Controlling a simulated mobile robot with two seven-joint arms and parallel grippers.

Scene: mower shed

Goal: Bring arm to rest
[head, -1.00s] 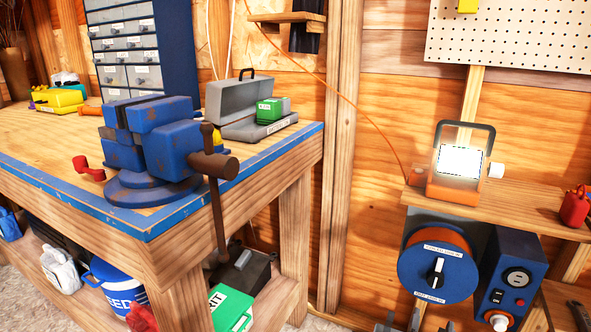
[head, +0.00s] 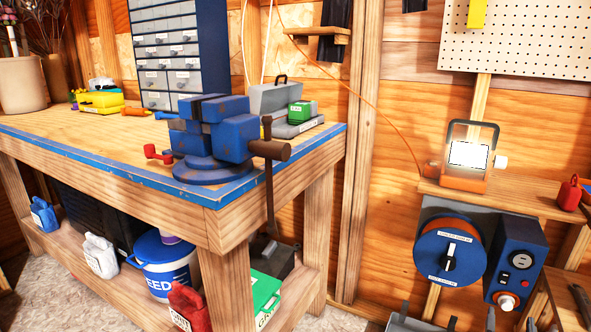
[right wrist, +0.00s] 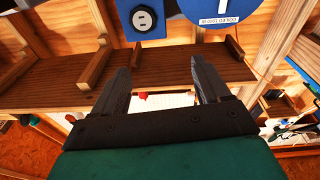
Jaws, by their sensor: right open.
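My right gripper (right wrist: 162,75) shows in the right wrist view with its two dark fingers well apart and nothing between them. Beyond the fingers are a wooden shelf board (right wrist: 60,88) and part of a blue socket box (right wrist: 145,18). In the head view, small grey parts at the bottom edge, below the orange cable reel (head: 447,255), may be my right gripper, but they are mostly cut off. My left gripper is in neither view.
A workbench (head: 290,165) with a blue vise (head: 215,145) stands at left; bottles and a bucket (head: 165,265) sit on its lower shelf. A work lamp (head: 468,158) stands on a wall shelf (head: 510,196) at right. Bare floor (head: 70,285) shows at lower left.

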